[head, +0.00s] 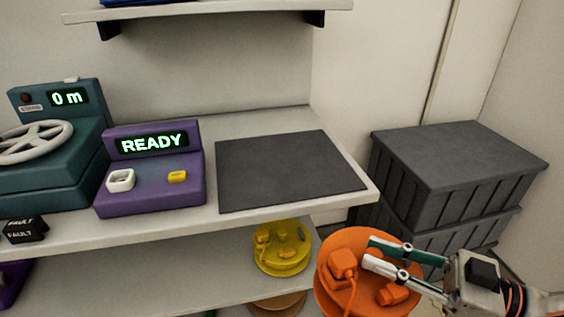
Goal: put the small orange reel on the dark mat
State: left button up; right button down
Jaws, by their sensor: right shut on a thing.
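An orange reel (340,293) with an orange plug and connector on its face is held in front of the shelves at the lower right. My right gripper (371,252) comes in from the right and is shut on the reel near its middle. The exact grip point is partly hidden. The dark mat (290,168) lies flat and bare on the right part of the worktop, up and left of the reel. My left gripper is out of view.
A purple READY unit (150,190) stands left of the mat, and a teal machine with a handwheel (55,160) beyond it. A yellow reel (281,250) sits on the shelf below; another orange reel (280,304) shows lower. Grey stacked crates (455,155) stand right of the worktop.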

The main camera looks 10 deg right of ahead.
jog(key=shift+n+g+y, duration=0.5)
jog(key=shift+g, duration=0.2)
jog(key=s+r, duration=0.2)
jog(key=s, duration=0.1)
jog(key=shift+d+r, duration=0.15)
jog(key=shift+r, duration=0.2)
jog(key=shift+s+d+r, duration=0.2)
jog(key=shift+s+r, duration=0.1)
jog(key=shift+s, duration=0.25)
jog(key=shift+w+f, duration=0.15)
